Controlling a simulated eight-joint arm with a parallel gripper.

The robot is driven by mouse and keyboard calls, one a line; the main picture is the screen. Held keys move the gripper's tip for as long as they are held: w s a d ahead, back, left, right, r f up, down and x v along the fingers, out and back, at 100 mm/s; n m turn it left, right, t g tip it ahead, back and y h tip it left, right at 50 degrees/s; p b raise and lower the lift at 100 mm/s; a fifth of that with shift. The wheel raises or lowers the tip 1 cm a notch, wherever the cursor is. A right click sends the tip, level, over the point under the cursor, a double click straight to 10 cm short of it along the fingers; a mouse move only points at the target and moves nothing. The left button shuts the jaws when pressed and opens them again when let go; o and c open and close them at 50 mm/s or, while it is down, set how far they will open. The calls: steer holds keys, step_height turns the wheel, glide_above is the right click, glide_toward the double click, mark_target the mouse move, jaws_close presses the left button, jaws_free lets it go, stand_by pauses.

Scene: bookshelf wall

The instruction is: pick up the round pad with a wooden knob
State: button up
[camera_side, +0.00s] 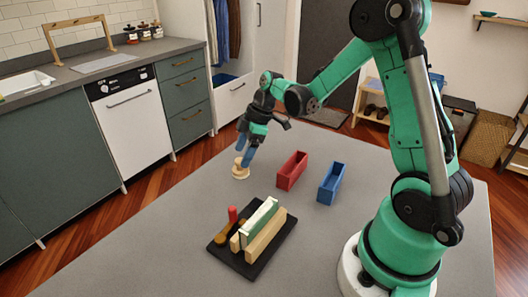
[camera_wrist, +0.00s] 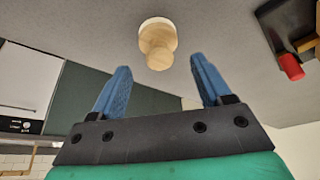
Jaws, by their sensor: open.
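The round pad with a wooden knob (camera_side: 240,172) stands on the grey table near its far left edge. In the wrist view the pad (camera_wrist: 158,43) shows a pale round base and a turned wooden knob, a little beyond the fingertips and roughly centred between them. My gripper (camera_side: 246,154) is just above the pad in the side view, with its blue fingers pointing down. In the wrist view my gripper (camera_wrist: 160,75) has its two fingers spread wide apart with nothing between them. Whether a finger touches the knob cannot be told from the side view.
A red bin (camera_side: 291,171) and a blue bin (camera_side: 331,183) stand right of the pad. A black tray (camera_side: 254,270) in front holds wooden blocks, a green and white piece and a red-handled item (camera_side: 232,215). The table's left front is clear. Kitchen cabinets (camera_side: 45,165) stand beyond the table.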

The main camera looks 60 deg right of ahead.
mark_target(240, 160)
steer(key=shift+x, duration=1.55)
steer(key=c, duration=1.1)
steer(key=shift+o, duration=0.2)
step_height(240, 160, up, 20)
